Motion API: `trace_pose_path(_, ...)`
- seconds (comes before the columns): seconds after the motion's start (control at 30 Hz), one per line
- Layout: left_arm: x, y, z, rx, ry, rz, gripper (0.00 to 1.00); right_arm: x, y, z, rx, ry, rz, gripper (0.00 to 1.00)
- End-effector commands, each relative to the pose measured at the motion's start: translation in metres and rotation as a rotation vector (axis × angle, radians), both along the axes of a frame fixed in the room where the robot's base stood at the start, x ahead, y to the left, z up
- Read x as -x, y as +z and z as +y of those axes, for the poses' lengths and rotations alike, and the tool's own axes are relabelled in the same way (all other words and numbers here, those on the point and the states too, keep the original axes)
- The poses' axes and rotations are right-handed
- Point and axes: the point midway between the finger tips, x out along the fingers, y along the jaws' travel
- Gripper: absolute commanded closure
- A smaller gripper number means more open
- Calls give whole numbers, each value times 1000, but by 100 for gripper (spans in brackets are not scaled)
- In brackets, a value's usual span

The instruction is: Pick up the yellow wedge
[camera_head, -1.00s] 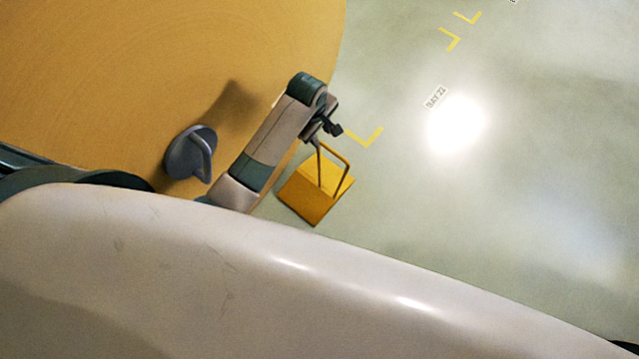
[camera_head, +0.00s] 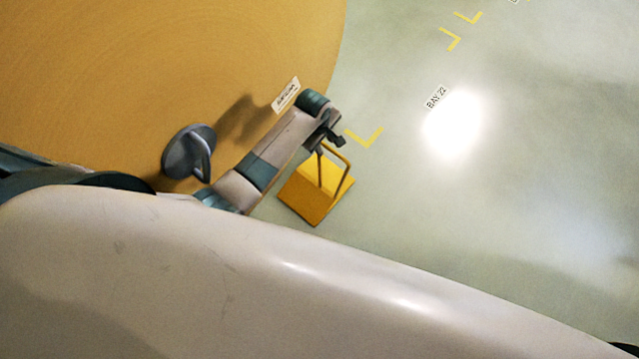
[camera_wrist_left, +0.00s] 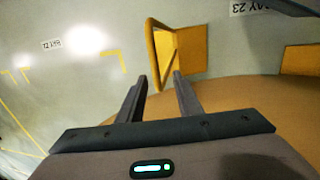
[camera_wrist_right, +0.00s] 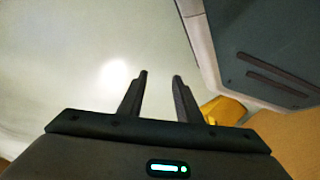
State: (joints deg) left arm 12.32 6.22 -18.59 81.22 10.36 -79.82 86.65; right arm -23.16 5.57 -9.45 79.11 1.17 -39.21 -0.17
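The yellow wedge (camera_head: 313,205) sits on the floor against the right edge of the big kraft roll, with a loop handle standing up from it. In the left wrist view the wedge (camera_wrist_left: 190,52) and its handle lie just beyond the fingertips. My left gripper (camera_head: 331,140) is above the wedge, close to the handle's top. Its fingers (camera_wrist_left: 160,76) are apart and empty; contact with the handle cannot be told. My right gripper (camera_wrist_right: 159,75) is open and empty. A yellow piece (camera_wrist_right: 225,109) shows beyond its right finger, partly hidden.
The kraft roll (camera_head: 150,60) fills the upper left, with a grey handled disc (camera_head: 178,155) on it. A second yellow block (camera_wrist_left: 300,60) shows at the right in the left wrist view. The floor (camera_head: 540,180) at right is clear, with yellow markings.

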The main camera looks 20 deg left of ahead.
Motion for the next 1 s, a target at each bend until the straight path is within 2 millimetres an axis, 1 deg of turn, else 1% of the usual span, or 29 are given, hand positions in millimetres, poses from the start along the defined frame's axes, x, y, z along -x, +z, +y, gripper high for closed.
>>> trace_pose_path(0.3, -13, -31, -1, -2, -1, 1, 68, 8, -5, 0, 5, -4, 42, 68)
trace_pose_path(0.43, -15, -43, -2, 0, 0, 1, 68, 8, -1, -1, 7, -6, 52, 68)
trace_pose_path(0.53, -16, -46, -2, 0, 0, 1, 68, 9, 1, -2, 7, -6, 55, 68)
trace_pose_path(0.7, -16, -46, -3, 0, 0, 0, 68, 13, 1, -4, 10, -6, 63, 68)
trace_pose_path(0.97, -16, -46, -3, 0, 0, 0, 68, 11, 0, -4, 10, -6, 58, 68)
trace_pose_path(1.0, -16, -46, -3, 0, 0, 0, 70, 10, 0, -4, 10, -7, 56, 68)
